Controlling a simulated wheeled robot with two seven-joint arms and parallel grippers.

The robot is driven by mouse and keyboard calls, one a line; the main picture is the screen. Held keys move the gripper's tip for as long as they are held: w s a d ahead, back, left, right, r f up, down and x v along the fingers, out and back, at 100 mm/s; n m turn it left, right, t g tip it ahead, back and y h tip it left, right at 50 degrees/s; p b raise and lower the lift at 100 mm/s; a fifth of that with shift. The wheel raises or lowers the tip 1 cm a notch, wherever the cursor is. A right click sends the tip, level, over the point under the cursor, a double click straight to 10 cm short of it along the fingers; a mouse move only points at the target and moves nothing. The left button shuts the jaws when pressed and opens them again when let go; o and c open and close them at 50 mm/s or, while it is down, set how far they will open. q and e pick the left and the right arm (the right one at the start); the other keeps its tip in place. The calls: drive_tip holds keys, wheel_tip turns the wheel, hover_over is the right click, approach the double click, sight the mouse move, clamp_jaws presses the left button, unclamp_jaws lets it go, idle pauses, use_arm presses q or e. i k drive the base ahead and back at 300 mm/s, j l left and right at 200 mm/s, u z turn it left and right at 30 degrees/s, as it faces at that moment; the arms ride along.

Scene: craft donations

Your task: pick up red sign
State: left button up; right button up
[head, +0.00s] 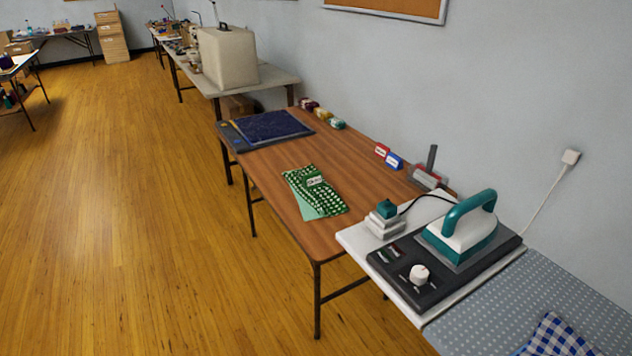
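The red sign (381,151) is a small red card with a white label. It stands upright on the brown wooden table (262,178), near the edge by the wall. A similar blue sign (395,162) stands just right of it, very close or touching. Neither of my grippers shows in the head view, so nothing is seen near the red sign.
A green patterned cloth (316,192) and a dark blue mat (270,126) lie on the table. A grey and red tool (427,177) stands right of the signs. A teal iron (462,228) sits at the near right. Wooden floor (120,230) is open at left.

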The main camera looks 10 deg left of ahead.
sight(381, 151)
drive_tip(key=i+j+z, duration=0.1)
drive_tip(key=j, duration=0.3)
drive_tip(key=i+j, duration=0.25)
drive_tip(key=j, duration=0.2)
drive_tip(key=i+j+z, duration=0.15)
drive_tip(key=j, duration=0.3)
drive_tip(key=i+j+z, duration=0.1)
drive_tip(key=j, duration=0.35)
drive_tip(key=i+j, duration=0.2)
drive_tip(key=j, duration=0.25)
drive_tip(key=i+j+z, duration=0.15)
drive_tip(key=j, duration=0.35)
